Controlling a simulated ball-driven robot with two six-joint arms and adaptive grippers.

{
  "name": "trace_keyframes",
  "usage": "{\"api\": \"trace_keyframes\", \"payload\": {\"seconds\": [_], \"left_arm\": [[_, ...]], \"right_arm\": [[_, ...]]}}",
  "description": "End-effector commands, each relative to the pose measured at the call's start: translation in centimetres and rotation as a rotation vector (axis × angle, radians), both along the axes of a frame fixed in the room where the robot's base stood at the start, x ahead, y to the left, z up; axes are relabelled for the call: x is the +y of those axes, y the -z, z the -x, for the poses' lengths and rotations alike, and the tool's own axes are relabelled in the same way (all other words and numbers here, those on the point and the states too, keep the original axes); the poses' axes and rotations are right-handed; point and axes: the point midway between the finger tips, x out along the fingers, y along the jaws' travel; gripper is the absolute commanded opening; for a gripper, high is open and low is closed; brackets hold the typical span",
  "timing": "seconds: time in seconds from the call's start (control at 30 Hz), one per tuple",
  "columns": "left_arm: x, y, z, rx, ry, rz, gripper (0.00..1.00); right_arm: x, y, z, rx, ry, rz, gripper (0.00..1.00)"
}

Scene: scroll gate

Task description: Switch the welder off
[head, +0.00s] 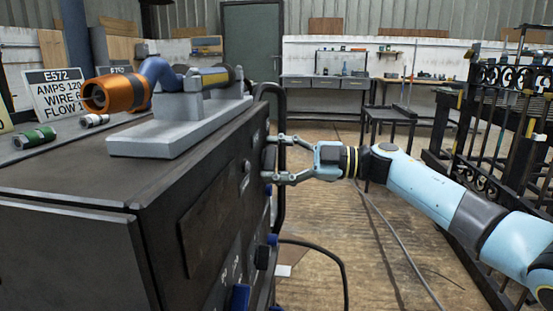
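The welder (195,200) is a large dark box at the left of the head view, its control face turned to the right and seen at a steep angle. My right gripper (269,158) is at the upper part of that face. Its two fingers are spread, one above the other, with the tips at the panel. A dark part of the panel shows between the tips. I cannot tell whether the fingers touch it, or which way any switch is set. A blue knob (239,297) sits lower on the face. My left gripper is not in view.
A torch with an orange nozzle (115,93) rests in a grey stand (170,138) on the welder. A black cable (325,255) loops from the front. Black iron gates (500,110) stand at right.

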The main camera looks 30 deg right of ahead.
Motion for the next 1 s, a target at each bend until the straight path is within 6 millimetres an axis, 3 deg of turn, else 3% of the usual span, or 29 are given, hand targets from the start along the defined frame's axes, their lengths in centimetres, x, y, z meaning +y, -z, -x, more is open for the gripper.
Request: {"api": "trace_keyframes", "payload": {"seconds": [0.03,0.3,0.67,1.0], "left_arm": [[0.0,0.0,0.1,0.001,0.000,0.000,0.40],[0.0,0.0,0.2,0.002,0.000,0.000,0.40],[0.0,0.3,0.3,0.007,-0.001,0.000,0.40],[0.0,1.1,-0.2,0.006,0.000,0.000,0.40]], "right_arm": [[0.0,0.0,0.0,0.000,0.000,0.000,0.52],[0.0,0.0,0.0,0.000,0.000,0.000,0.20],[0.0,0.2,0.1,-0.057,0.000,0.044,0.20],[0.0,0.5,0.1,-0.266,0.000,0.203,0.20]]}}
